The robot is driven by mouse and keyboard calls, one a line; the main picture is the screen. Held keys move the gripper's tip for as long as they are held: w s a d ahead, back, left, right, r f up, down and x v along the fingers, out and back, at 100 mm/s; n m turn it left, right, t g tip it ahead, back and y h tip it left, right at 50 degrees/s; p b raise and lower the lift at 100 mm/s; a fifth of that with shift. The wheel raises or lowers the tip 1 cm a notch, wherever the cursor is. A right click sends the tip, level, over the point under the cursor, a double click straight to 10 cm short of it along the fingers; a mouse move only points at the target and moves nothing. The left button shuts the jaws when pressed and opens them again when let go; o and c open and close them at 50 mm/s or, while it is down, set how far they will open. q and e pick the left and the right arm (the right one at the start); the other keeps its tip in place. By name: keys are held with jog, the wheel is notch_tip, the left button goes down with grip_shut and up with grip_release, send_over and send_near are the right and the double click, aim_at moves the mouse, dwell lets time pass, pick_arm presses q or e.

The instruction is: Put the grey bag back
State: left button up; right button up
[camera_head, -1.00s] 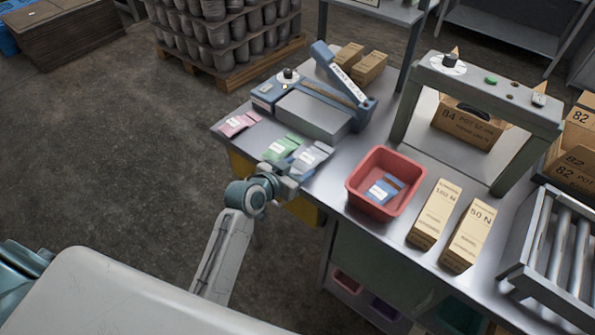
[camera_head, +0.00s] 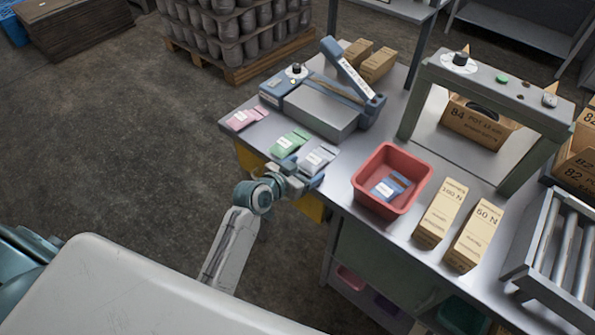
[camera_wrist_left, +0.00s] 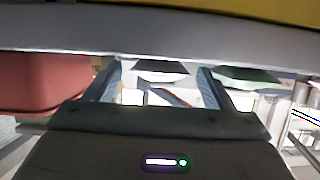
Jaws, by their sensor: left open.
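The grey bag (camera_head: 317,158) lies on the near left part of the metal table, beside the green bag (camera_head: 289,143). A pink bag (camera_head: 246,119) lies further left in the same row. My left gripper (camera_head: 309,183) is open at the table's front edge, just in front of the grey bag. In the left wrist view its two fingers (camera_wrist_left: 160,88) are spread, with the grey bag (camera_wrist_left: 160,74) seen beyond them in the gap. Nothing is clamped between them. The green bag (camera_wrist_left: 247,77) shows to the right there. My right gripper is out of view.
A red tub (camera_head: 414,186) with blue bags in it stands right of the grey bag; its side shows in the left wrist view (camera_wrist_left: 42,84). A blue sealing machine (camera_head: 325,110) stands behind the bags. Two tan boxes (camera_head: 472,238) and a grey frame stand further right.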

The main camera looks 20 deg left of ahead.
pick_arm(q)
jog(key=shift+s+a+r, duration=0.1)
jog(key=shift+s+r, duration=0.05)
jog(key=shift+s, duration=0.15)
jog(key=b+v, duration=0.2)
jog(key=v, duration=0.9)
jog(key=shift+r+b, duration=0.2)
jog(key=shift+b, duration=0.15)
jog(key=shift+s, duration=0.1)
